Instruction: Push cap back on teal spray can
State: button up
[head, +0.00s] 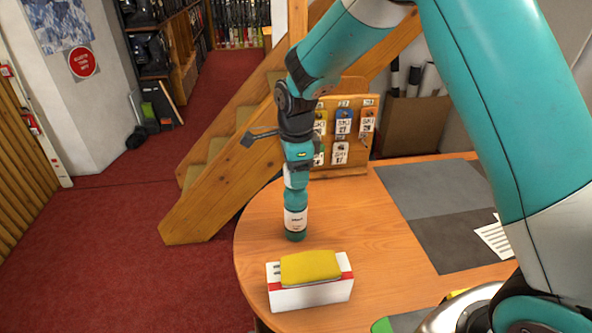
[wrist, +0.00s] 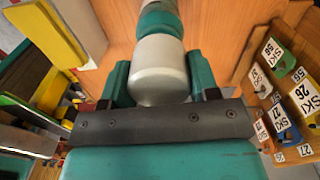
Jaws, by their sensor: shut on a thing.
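The teal spray can (head: 295,220) stands upright on the round wooden table near its left edge, with a white label around its middle. My gripper (head: 297,179) points straight down above it. In the wrist view, its two teal fingers (wrist: 160,80) are shut on a pale grey-white cap (wrist: 158,65). The can's teal top (wrist: 160,20) shows just beyond the cap, in line with it. The cap is at the can's top; I cannot tell whether it is fully seated.
A white and red box (head: 310,293) with a yellow cloth (head: 310,267) on it stands in front of the can. A tag board (head: 341,145) stands behind. A grey mat (head: 425,190) and paper (head: 494,238) lie right. A wooden stair (head: 215,190) is beyond the table's left edge.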

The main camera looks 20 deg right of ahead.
jog(key=shift+f, duration=0.25)
jog(key=shift+f+b, duration=0.3)
jog(key=shift+f, duration=0.05)
jog(key=shift+f, duration=0.5)
dwell(0.7)
jog(key=o, duration=1.3)
jog(key=shift+r, duration=0.15)
jog(key=shift+r+p, duration=2.5)
jog(key=shift+r, duration=0.95)
